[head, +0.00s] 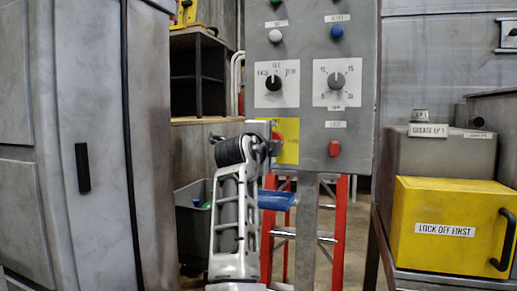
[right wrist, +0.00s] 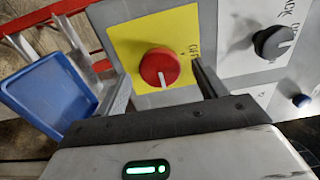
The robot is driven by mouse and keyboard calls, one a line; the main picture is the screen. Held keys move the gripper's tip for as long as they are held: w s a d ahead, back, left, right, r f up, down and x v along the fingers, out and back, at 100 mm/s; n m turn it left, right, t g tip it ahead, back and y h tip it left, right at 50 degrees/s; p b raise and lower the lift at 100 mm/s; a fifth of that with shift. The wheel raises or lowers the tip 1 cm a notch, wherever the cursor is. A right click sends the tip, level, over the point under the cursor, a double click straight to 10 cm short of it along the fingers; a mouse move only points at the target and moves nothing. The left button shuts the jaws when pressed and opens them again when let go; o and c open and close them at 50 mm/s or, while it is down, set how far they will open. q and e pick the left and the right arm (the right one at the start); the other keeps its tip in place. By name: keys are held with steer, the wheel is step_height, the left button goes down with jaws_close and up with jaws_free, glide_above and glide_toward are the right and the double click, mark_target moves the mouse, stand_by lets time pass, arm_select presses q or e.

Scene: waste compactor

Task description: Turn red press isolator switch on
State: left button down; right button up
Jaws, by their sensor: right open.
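The red isolator switch (right wrist: 160,68) is a round knob on a yellow plate (right wrist: 130,35) in the right wrist view. Its white mark points toward the bottom of that view, and an OFF label is printed beside it. My right gripper (right wrist: 162,76) is open, with one finger on each side of the knob; I cannot tell whether they touch it. In the head view my right gripper (head: 266,147) is at the panel's lower left and hides most of the knob, while the yellow plate (head: 289,151) shows beside it. My left gripper is not in view.
A blue tray (head: 277,200) and a red ladder (head: 340,225) are below. A yellow box (head: 445,257) stands right, a grey cabinet (head: 90,80) left.

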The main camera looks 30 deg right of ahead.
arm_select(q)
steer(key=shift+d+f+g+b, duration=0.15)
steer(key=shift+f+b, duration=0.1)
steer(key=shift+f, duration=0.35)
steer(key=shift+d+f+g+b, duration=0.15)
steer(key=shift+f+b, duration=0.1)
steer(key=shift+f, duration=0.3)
arm_select(e)
steer(key=v, duration=1.5)
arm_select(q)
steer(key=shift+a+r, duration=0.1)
arm_select(e)
steer(key=shift+d, duration=0.1)
